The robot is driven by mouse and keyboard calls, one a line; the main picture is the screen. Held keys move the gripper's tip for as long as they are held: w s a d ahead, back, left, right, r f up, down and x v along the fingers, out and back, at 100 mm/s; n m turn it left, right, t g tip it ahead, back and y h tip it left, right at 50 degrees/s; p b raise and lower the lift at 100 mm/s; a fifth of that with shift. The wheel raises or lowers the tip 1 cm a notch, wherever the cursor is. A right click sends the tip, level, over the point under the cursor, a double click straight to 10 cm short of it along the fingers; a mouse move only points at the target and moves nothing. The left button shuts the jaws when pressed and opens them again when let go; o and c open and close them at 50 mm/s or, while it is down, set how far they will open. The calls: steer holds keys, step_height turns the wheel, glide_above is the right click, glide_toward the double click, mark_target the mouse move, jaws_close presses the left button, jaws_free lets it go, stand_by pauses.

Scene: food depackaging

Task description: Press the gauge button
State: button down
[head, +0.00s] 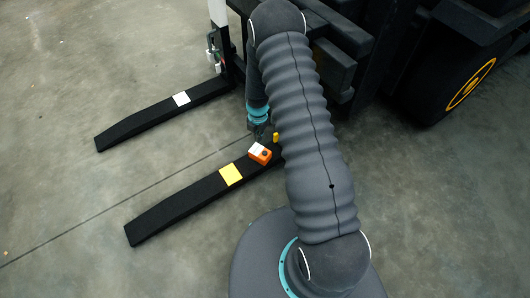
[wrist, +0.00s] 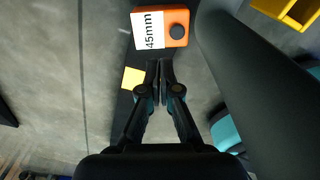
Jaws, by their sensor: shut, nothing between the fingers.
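The gauge is a small orange box (wrist: 176,14) with a white label reading "45mm" (wrist: 148,30), at the top of the wrist view. Its dark round button (wrist: 177,32) faces the camera and is uncovered. In the head view the gauge (head: 261,154) sits on the nearer black fork, beside my arm. My gripper (wrist: 160,66) is shut and empty. In the wrist view its fingertips appear just below the gauge's lower edge, apart from the button; the height gap is hard to tell. In the head view my gripper (head: 263,132) is small, dark and partly hidden.
A yellow part (wrist: 292,10) is at the wrist view's upper right. The dark forklift body (head: 385,50) stands behind my arm. Open concrete floor lies left.

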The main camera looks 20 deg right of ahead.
steer(key=a+r+m+y, duration=0.1)
steer(key=a+m, duration=0.3)
steer(key=a, duration=0.2)
steer(key=s+r+m+t, duration=0.1)
steer(key=s+r+m, duration=0.15)
steer(key=r, duration=0.85)
steer(key=s+d+r+m+t+p, duration=0.1)
steer(key=r+m, duration=0.3)
steer(key=r, duration=0.6)
steer(key=s+r+m, duration=0.2)
steer(key=r+m, duration=0.1)
steer(key=r, duration=0.8)
steer(key=s+d+r+m+t+p, duration=0.15)
steer(key=s+r+m, duration=0.35)
steer(key=s+r, duration=0.6)
steer(key=s+d+r+m+t, duration=0.1)
steer(key=s+d+r+m, duration=0.1)
steer(key=s, duration=0.5)
steer(key=s+d+r+m+t+h, duration=0.1)
steer(key=s+r+m, duration=0.3)
steer(key=s, duration=0.3)
steer(key=shift+d+r+m+p, duration=0.3)
steer(key=shift+d+m, duration=0.05)
steer(key=shift+m, duration=0.4)
steer(key=shift+d, duration=0.15)
